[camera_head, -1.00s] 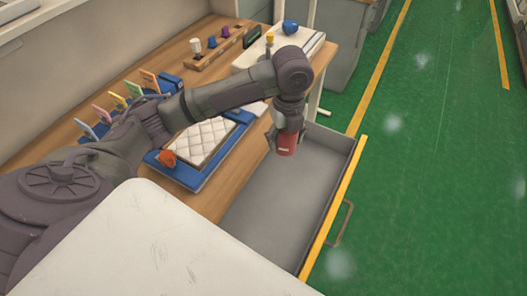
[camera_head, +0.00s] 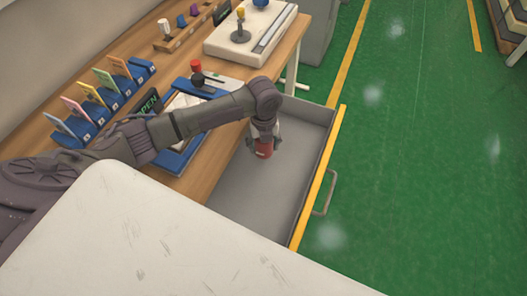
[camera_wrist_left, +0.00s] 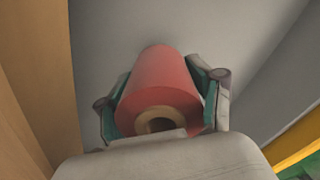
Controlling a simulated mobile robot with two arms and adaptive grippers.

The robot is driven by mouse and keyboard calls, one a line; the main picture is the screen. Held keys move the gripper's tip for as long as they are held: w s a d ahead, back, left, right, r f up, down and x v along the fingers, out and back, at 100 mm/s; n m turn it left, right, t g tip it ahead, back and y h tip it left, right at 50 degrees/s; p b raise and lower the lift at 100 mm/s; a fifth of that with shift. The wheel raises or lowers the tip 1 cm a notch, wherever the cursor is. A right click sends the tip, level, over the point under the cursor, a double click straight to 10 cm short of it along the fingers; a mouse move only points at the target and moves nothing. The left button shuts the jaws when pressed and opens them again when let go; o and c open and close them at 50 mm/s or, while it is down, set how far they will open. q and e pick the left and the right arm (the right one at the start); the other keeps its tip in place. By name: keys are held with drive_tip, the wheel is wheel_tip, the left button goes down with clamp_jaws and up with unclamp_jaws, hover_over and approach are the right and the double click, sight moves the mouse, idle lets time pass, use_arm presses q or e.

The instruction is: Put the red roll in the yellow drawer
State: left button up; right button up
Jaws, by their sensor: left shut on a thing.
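The red roll (camera_head: 264,150) is in my left gripper (camera_head: 263,143), over the inside of the open drawer (camera_head: 245,198) with the yellow front edge. In the left wrist view, the red roll (camera_wrist_left: 162,88) sits between the two green-padded fingers of my left gripper (camera_wrist_left: 160,98), its tan core end toward the camera. The grey drawer floor (camera_wrist_left: 115,30) lies beyond it. I cannot tell whether the roll touches the drawer floor. My right gripper is not in view.
The wooden table (camera_head: 215,172) borders the drawer on the left. On it stand a blue rack with several coloured cards (camera_head: 105,100), a blue-framed pad and a white box with a lever (camera_head: 250,35). The drawer around the roll looks empty. Green floor lies to the right.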

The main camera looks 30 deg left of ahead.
sight(264, 153)
use_arm(q)
drive_tip(key=shift+f, duration=2.1)
drive_tip(key=shift+f, duration=0.15)
drive_tip(key=o, duration=1.1)
drive_tip(key=shift+o, duration=0.2)
wheel_tip(264, 153, up, 12)
drive_tip(key=shift+r, duration=0.15)
drive_tip(key=shift+s+d, duration=0.1)
